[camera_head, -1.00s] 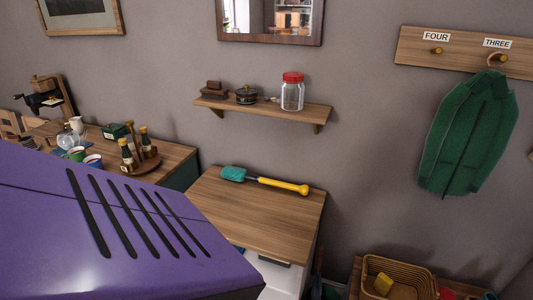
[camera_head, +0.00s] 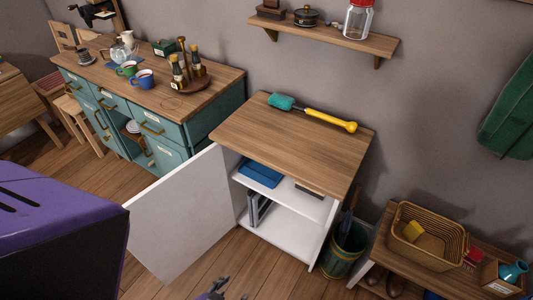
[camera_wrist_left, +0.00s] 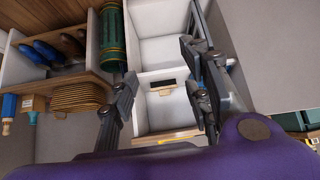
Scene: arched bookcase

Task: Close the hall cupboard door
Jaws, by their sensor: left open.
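The white hall cupboard (camera_head: 290,140) has a wooden top and stands against the wall. Its white door (camera_head: 185,215) hangs wide open, swung out to the left, and the shelves inside are exposed. In the left wrist view the cupboard interior (camera_wrist_left: 160,55) lies beyond my fingers, and a plain grey panel (camera_wrist_left: 270,45), apparently the door, is at the right. My left gripper (camera_wrist_left: 160,95) is open with nothing between its fingers. In the head view only its tips (camera_head: 215,290) show at the bottom edge, in front of the cupboard and apart from the door. My right gripper is out of view.
A teal sideboard (camera_head: 200,135) with cups and bottles stands left of the cupboard. A green bin (camera_head: 343,252) and a low bench with a wicker basket (camera_head: 428,238) stand to the right. Wooden floor (camera_head: 245,262) is clear before the cupboard.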

